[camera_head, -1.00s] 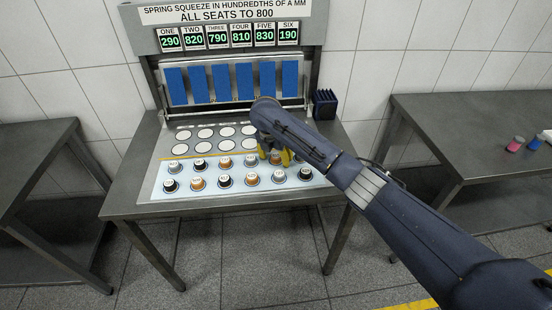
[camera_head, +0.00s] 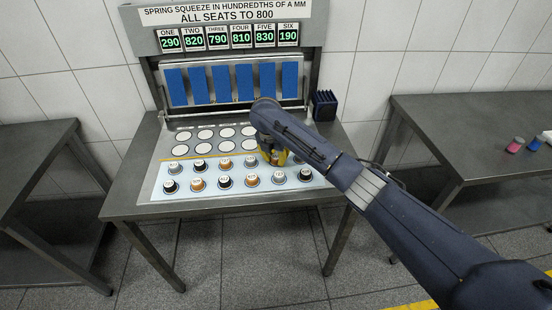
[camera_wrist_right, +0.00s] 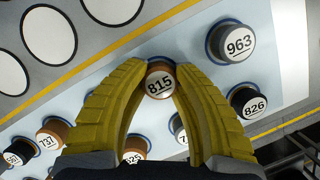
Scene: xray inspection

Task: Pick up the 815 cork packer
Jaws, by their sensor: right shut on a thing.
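The 815 cork packer (camera_wrist_right: 160,83) is a brown, round piece with a white top reading 815. In the right wrist view it sits between the two yellow fingertips of my right gripper (camera_wrist_right: 152,66), which are shut on it. In the head view my right gripper (camera_head: 274,157) is at the back row of packers, right of the middle, partly hidden by its own arm. I cannot tell whether the packer is lifted off the mat. My left gripper is not in view.
Packers 963 (camera_wrist_right: 238,43), 826 (camera_wrist_right: 248,102) and 737 (camera_wrist_right: 52,133) stand close around. White round spots (camera_head: 205,133) lie behind a yellow line. A display panel (camera_head: 228,38) and blue pads (camera_head: 220,82) stand at the back. A dark block (camera_head: 325,105) sits at the right.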

